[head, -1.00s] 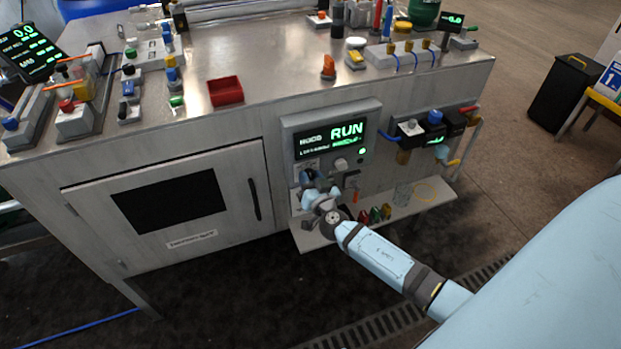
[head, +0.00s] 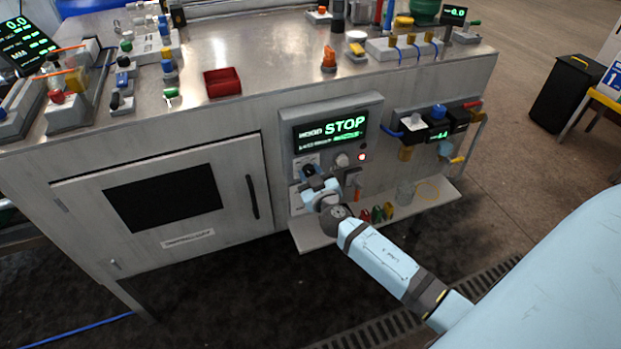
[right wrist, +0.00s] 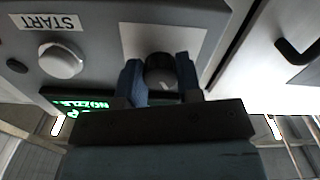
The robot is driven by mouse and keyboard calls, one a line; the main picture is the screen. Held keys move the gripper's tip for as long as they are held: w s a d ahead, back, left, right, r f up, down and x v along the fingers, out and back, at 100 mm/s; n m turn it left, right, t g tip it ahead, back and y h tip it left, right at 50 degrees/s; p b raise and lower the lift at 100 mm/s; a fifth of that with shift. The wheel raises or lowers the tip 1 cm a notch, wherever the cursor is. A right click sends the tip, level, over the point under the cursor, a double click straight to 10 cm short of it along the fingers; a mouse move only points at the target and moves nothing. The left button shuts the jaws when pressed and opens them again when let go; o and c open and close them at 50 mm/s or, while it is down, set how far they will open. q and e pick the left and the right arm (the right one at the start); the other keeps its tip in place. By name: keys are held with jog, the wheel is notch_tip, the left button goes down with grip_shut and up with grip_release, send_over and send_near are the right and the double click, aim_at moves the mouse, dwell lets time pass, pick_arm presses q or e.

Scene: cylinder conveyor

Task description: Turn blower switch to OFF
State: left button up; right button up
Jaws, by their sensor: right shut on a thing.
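The control panel (head: 373,115) on the cabinet front has a display (head: 331,130) reading STOP, with a small red light (head: 362,156) below it. My right gripper (head: 313,178) is at the panel's lower left in the head view. In the right wrist view its two blue fingers (right wrist: 158,66) are on either side of a dark round knob (right wrist: 160,72) on a white plate (right wrist: 160,38), shut on it. The knob's label and pointer position cannot be read. My left gripper is not in view.
A round silver button (right wrist: 60,60) beside a START label (right wrist: 47,22) is close to the gripper. A cabinet door (head: 165,205) with a black handle (head: 252,196) is at the left. A small shelf (head: 430,200) with coloured items runs below the panel.

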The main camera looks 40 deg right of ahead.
jog(key=shift+n, duration=0.7)
pick_arm(q)
jog(key=shift+b, duration=0.3)
pick_arm(e)
jog(key=shift+n, duration=0.9)
jog(key=o, duration=0.9)
jog(key=shift+o, duration=0.2)
pick_arm(q)
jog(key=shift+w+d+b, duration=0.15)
jog(key=shift+b, duration=0.8)
pick_arm(e)
jog(key=v, duration=1.4)
